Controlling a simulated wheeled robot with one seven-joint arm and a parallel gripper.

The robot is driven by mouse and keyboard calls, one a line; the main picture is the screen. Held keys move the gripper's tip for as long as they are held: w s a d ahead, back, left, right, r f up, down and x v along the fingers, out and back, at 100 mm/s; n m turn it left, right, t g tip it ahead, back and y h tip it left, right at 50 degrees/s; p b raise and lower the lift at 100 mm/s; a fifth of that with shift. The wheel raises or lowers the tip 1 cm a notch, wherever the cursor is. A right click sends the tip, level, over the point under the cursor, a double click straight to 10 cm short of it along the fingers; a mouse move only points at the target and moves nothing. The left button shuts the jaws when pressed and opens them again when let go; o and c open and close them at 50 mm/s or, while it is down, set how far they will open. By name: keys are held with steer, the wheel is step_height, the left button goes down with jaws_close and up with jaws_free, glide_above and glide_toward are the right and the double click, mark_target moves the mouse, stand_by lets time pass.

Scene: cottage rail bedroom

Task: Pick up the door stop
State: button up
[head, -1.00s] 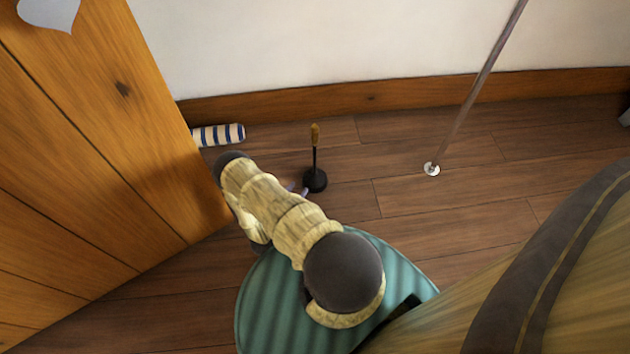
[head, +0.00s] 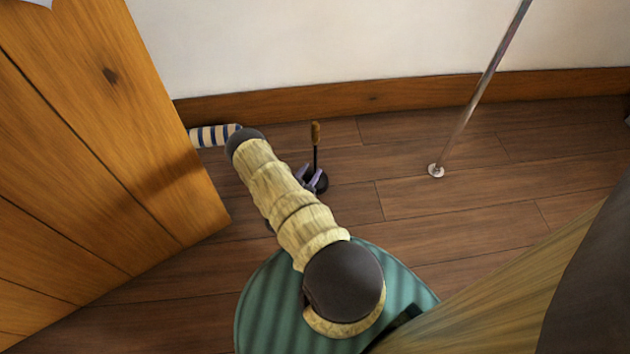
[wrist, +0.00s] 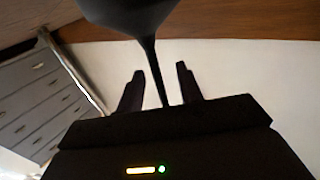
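The door stop (head: 316,152) appears to be the small black domed weight with a thin upright stem and a tan wooden grip, standing on the floor. My gripper (head: 311,179) is low beside its base, with part of the base hidden behind the fingers. In the wrist view, which looks upside down, the door stop's dark base (wrist: 128,14) is at the top. Its stem runs down between the two fingers of my gripper (wrist: 160,69). The fingers are apart, with visible gaps on both sides of the stem.
A blue-and-white striped roll (head: 213,135) lies by the skirting board, partly behind my arm. A wooden door (head: 105,140) stands at the left. A thin pole (head: 470,105) with a round foot rises at the right. A grey drawer unit (wrist: 40,100) shows in the wrist view.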

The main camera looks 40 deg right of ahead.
steer(key=b+x, duration=0.1)
steer(key=x, duration=0.1)
steer(key=b+x, duration=0.2)
steer(key=shift+s+f, duration=0.25)
steer(key=shift+w+d+r, duration=0.1)
steer(key=shift+w+d, duration=0.05)
steer(key=shift+d, duration=0.3)
steer(key=shift+c, duration=0.3)
jaws_close()
stand_by(0.8)
steer(key=shift+r, duration=0.2)
